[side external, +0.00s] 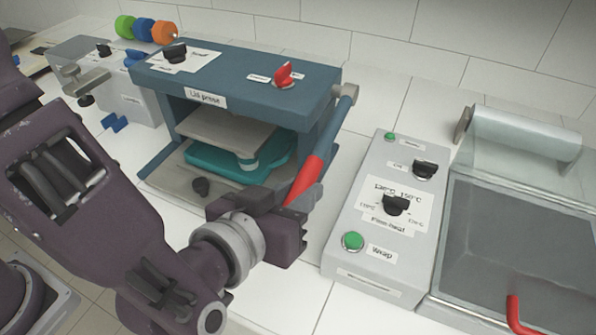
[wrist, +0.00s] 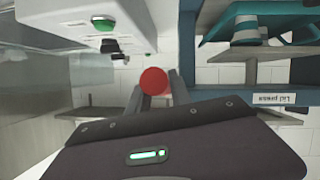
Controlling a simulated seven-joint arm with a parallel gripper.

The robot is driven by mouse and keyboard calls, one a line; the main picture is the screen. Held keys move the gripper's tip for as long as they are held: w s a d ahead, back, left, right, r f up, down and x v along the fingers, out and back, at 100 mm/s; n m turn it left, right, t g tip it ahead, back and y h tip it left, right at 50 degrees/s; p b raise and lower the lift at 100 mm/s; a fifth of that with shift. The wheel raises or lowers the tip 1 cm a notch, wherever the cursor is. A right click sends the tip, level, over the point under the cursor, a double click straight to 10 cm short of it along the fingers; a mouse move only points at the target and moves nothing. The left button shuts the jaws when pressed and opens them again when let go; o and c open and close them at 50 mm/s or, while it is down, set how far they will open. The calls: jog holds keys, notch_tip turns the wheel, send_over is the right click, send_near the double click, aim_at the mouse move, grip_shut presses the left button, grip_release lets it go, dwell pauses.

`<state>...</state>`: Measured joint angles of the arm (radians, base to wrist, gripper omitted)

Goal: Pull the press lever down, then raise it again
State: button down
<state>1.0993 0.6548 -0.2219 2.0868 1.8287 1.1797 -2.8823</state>
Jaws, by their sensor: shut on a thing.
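The blue lid press (side external: 235,88) stands on the counter. Its lever (side external: 328,145) runs from a grey pivot on the press's right side down toward the front, ending in a red grip (side external: 307,178). My gripper (side external: 300,200) is shut on the red grip near its lower end. In the wrist view the round red end of the lever (wrist: 154,81) sits between my fingers (wrist: 160,88). A grey plate (side external: 225,130) hangs inside the press above a teal tray (side external: 215,160), with a cup partly visible between them. My gripper hides the lower tip of the lever in the side view.
A grey control box (side external: 385,225) with knobs and green buttons stands right of the press, close to my gripper. A glass-lidded unit (side external: 520,230) with a red handle is farther right. Another grey box (side external: 125,90) and coloured rolls (side external: 145,29) are at the back left.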

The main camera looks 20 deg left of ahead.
jog(key=shift+w+f+t, duration=0.15)
jog(key=shift+f+t, duration=0.35)
jog(key=shift+f, duration=0.35)
jog(key=c, duration=1.2)
grip_release()
jog(key=shift+o, duration=0.2)
jog(key=v, duration=0.7)
